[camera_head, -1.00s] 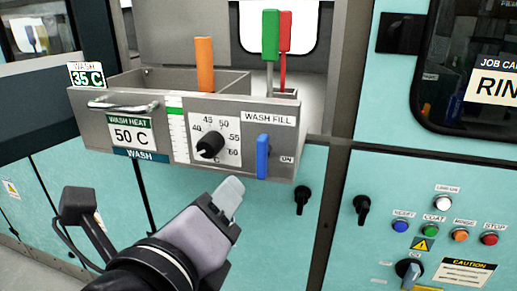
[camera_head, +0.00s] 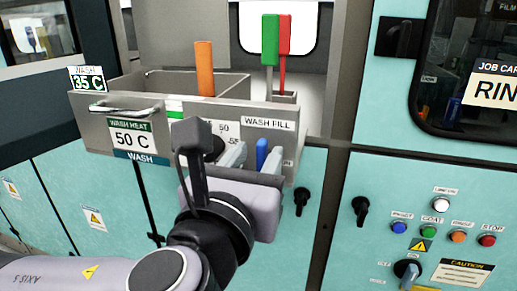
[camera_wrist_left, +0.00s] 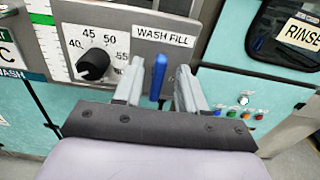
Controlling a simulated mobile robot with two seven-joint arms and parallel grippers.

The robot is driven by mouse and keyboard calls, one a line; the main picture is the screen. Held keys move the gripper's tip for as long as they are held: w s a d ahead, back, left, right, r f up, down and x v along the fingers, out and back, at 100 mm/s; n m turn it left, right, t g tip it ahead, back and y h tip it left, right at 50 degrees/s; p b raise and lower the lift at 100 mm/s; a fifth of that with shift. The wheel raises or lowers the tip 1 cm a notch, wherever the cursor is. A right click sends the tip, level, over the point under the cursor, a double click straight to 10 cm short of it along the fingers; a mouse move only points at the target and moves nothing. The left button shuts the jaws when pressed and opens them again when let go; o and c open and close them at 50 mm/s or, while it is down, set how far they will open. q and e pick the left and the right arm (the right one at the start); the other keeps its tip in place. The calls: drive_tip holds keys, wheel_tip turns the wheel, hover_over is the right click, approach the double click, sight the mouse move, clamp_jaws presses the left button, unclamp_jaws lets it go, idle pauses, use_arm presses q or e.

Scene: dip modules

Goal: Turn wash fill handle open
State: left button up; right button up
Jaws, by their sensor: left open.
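The wash fill handle is a blue upright lever (camera_head: 262,153) on the front of the grey wash tank (camera_head: 100,130), below the "WASH FILL" label (camera_head: 267,123). It also shows in the left wrist view (camera_wrist_left: 158,77). My left gripper (camera_head: 252,158) is open, with one finger on each side of the blue handle. In the left wrist view my left gripper (camera_wrist_left: 158,90) shows gaps between the handle and both fingers. The handle's lower part is hidden in the head view. My right gripper is not in view.
A black heat knob (camera_wrist_left: 93,65) sits left of the handle. An orange handle (camera_head: 204,68), a green one (camera_head: 270,40) and a red one (camera_head: 284,45) stand up at the tank. A control panel with coloured buttons (camera_head: 428,232) is at the right.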

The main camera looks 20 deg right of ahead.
use_arm(q)
drive_tip(key=shift+x, duration=0.85)
clamp_jaws()
